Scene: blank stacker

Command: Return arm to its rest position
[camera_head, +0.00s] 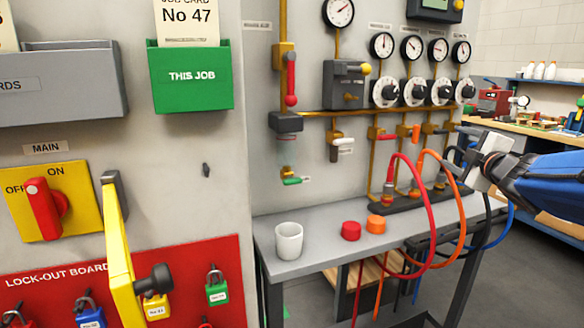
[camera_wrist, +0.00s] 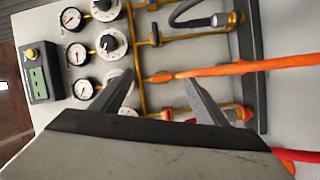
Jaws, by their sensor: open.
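My gripper (camera_head: 458,142) is at the right in the head view, in front of the gauge panel and above the grey bench (camera_head: 340,240). Its dark fingers point left toward the pipes. In the wrist view my gripper (camera_wrist: 158,85) shows two fingers spread apart, with nothing held between them. An orange hose (camera_wrist: 265,65) runs in from the right there, and an orange tapered piece shows beyond the gap. My blue arm reaches in from the right edge of the head view.
Red hose (camera_head: 431,205) and orange hose (camera_head: 464,210) loop over the bench, close below my gripper. A white cup (camera_head: 289,241), red cap (camera_head: 351,230) and orange cap (camera_head: 376,224) stand on the bench. A yellow lever (camera_head: 118,250) juts out at left.

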